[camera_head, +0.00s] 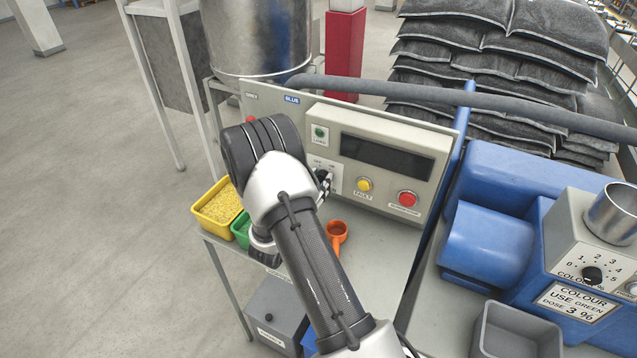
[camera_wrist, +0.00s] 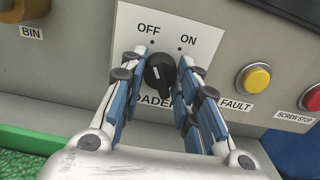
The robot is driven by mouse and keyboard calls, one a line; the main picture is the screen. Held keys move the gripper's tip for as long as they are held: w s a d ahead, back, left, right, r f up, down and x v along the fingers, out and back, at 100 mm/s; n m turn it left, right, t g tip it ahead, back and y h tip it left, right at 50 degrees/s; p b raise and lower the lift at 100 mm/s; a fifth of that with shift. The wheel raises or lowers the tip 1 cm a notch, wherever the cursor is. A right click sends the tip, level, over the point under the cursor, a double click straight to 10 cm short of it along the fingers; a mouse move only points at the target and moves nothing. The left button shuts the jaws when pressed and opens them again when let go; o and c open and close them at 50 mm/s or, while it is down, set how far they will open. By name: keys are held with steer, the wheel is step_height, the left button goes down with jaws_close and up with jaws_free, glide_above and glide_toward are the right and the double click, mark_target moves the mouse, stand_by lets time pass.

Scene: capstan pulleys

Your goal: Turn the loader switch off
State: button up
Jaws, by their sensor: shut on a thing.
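The loader switch (camera_wrist: 160,72) is a black knob on a white plate (camera_wrist: 205,28) marked OFF at upper left and ON at upper right. I cannot tell for sure which mark the knob points to. My gripper (camera_wrist: 162,76) is shut on the knob, one finger on each side of it. The fingers cover part of the word LOADER below. In the head view my gripper (camera_head: 322,186) is at the panel's lower left, and my arm hides most of the switch.
On the control panel (camera_head: 427,141), a yellow fault button (camera_head: 364,184) and a red screw-stop button (camera_head: 407,198) sit right of the switch. A yellow bin (camera_head: 219,205) of pellets, a green bin (camera_head: 241,230) and an orange scoop (camera_head: 337,232) are below. A blue machine (camera_head: 487,240) stands at right.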

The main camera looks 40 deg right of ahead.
steer(key=o, duration=1.1)
steer(key=shift+c, duration=0.2)
steer(key=v, duration=1.2)
